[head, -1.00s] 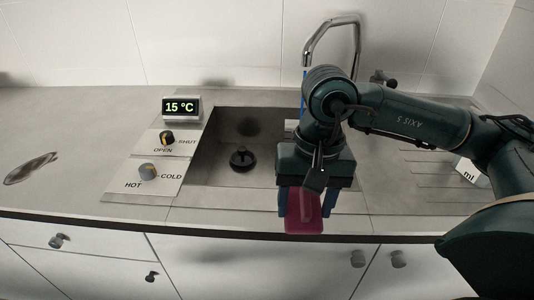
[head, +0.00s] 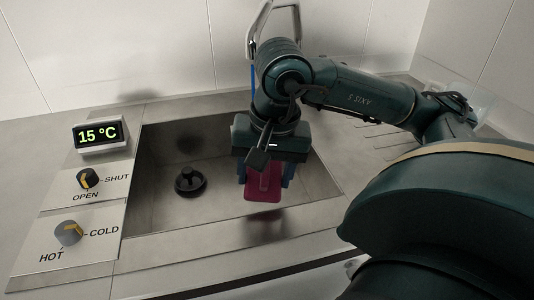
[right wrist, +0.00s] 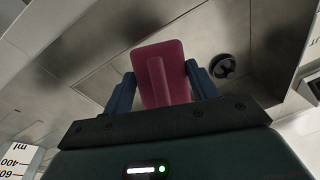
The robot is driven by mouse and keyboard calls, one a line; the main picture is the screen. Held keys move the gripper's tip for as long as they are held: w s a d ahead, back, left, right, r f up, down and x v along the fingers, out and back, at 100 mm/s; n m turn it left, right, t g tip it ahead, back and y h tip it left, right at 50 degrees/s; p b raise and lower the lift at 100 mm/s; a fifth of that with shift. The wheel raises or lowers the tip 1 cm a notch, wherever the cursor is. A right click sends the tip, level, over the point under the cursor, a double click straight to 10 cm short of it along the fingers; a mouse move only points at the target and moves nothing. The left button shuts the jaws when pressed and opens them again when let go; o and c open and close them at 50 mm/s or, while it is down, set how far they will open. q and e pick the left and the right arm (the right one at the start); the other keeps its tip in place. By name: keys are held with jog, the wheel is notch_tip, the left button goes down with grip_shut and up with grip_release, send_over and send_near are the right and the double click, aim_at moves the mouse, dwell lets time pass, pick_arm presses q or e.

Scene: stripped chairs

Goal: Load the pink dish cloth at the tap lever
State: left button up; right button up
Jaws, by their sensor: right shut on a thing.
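The pink dish cloth (head: 263,190) looks like a stiff pink slab with a raised ridge, and it is held between the blue fingers of my right gripper (head: 265,176). The right wrist view shows the cloth (right wrist: 166,66) between both fingers of the gripper (right wrist: 162,88). They hang over the front right part of the sink (head: 215,215). The chrome tap (head: 294,16) rises behind my right arm, which hides its lower part. The control with OPEN and SHUT marks is a dark knob (head: 89,180) left of the sink. My left gripper is out of view.
A HOT/COLD knob (head: 69,233) and a 15 °C display (head: 100,135) stand left of the sink. A black drain plug (head: 190,181) lies in the basin. A tiled wall (head: 150,50) closes the back. A measuring vessel (right wrist: 18,160) shows at the right wrist view's lower left.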

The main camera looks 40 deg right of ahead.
jog(key=w+d+f, duration=0.2)
jog(key=w+d, duration=0.3)
jog(key=w, duration=0.4)
jog(key=shift+d+b, duration=0.25)
jog(key=shift+b, duration=0.2)
dwell(0.4)
jog(key=shift+s+a+b, duration=0.25)
jog(key=shift+s+a, duration=0.45)
jog(key=shift+s, duration=0.45)
jog(key=shift+s+a+b, duration=0.2)
jog(key=shift+s+a, duration=0.5)
jog(key=shift+s, duration=0.4)
jog(key=shift+s+a+b, duration=0.25)
jog(key=shift+s+a, duration=0.45)
jog(key=shift+s, duration=0.45)
